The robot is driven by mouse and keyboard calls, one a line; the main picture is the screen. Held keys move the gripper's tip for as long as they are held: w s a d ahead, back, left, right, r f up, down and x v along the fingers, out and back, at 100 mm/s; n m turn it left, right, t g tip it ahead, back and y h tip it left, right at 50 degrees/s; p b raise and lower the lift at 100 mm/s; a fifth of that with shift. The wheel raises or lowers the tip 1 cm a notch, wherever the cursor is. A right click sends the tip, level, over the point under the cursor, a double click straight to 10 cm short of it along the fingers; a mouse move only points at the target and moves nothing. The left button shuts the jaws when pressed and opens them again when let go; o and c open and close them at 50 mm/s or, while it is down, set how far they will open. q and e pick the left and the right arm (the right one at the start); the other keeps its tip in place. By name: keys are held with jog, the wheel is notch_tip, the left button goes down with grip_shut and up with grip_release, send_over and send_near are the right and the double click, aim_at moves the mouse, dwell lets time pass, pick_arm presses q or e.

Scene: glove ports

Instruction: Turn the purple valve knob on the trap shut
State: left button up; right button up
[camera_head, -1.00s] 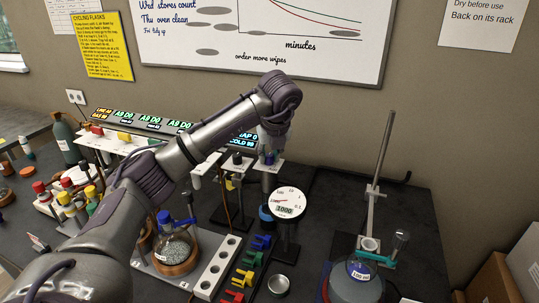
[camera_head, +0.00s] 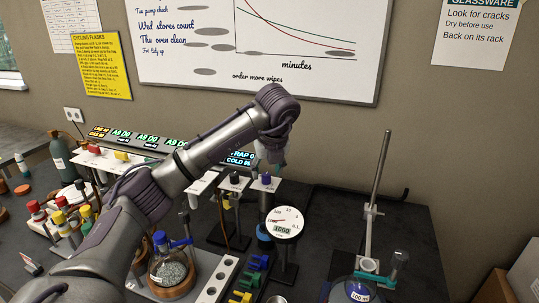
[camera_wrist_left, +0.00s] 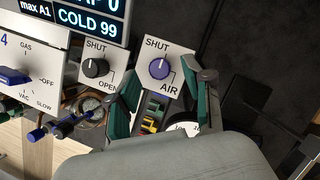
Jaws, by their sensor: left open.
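The purple valve knob (camera_head: 266,179) sits on a small white plate at the right end of the row of stands. In the left wrist view the knob (camera_wrist_left: 159,69) stands between the labels SHUT, upper left, and AIR, lower right; I cannot clearly tell where its pointer aims. My left gripper (camera_head: 272,160) is just above the knob, pointing down. In the wrist view its green-padded fingers (camera_wrist_left: 166,82) are apart, one toward each side of the knob, with nothing held. They appear clear of it. My right gripper is not in view.
A black knob (camera_wrist_left: 95,67) with SHUT and OPEN labels is close on the left, and a blue knob (camera_wrist_left: 13,76) is farther left. A round gauge (camera_head: 285,222) stands in front of the purple knob. A tall stand (camera_head: 375,200) with glassware is at the right.

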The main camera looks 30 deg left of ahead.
pick_arm(q)
jog(key=v, duration=1)
jog(key=shift+d+r, duration=0.15)
